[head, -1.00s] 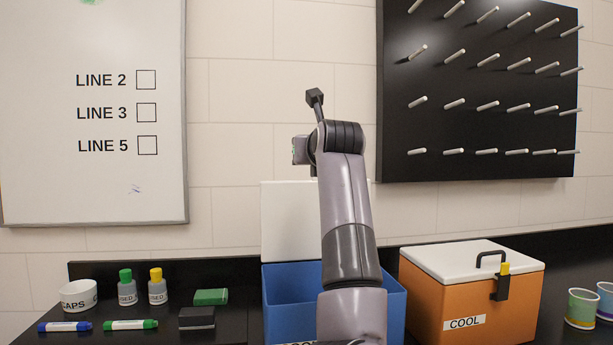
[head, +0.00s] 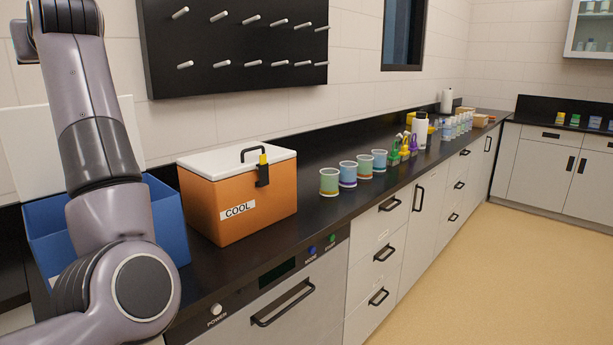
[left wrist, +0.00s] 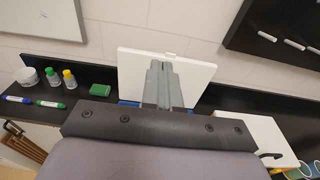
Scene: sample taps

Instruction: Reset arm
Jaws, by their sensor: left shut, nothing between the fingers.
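My left arm stands raised at the left of the head view, in front of the blue box (head: 165,222). Its gripper is not clearly visible there. In the left wrist view my left gripper (left wrist: 163,68) points away toward the wall, its two grey fingers together with nothing between them. Behind the fingers is the upright white lid (left wrist: 205,78) of the blue box. My right gripper shows in neither current view.
An orange box labelled COOL (head: 240,205) with a white lid (head: 235,158) stands on the black counter. Several cups (head: 348,174) and bottles stand along it. A black pegboard (head: 230,60) hangs above. The floor (head: 480,280) is clear.

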